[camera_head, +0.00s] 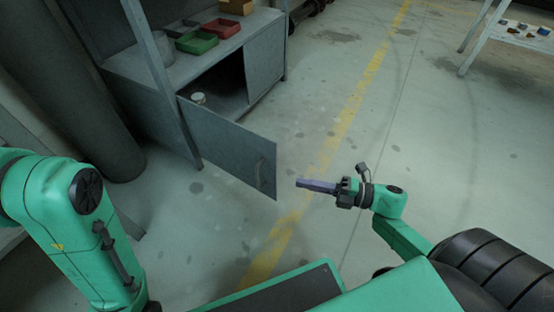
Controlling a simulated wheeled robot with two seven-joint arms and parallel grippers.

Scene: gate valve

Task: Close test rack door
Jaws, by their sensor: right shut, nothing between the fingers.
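The grey door (228,150) of the grey metal rack (265,55) stands open, swung out towards me from its left side. A small handle (260,173) is near the door's free right edge. My right gripper (300,183) is shut and empty, just to the right of the door's free edge in the picture. I cannot tell whether it touches the door. My left arm (75,235) is at the lower left, and its gripper is out of view.
Red, green and other trays (197,42) stand on the rack top. A small pale cup-like object (198,98) sits inside the open compartment. A large dark pipe (80,95) stands at left. A table (520,35) is at the upper right. The floor (450,150) to the right is clear.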

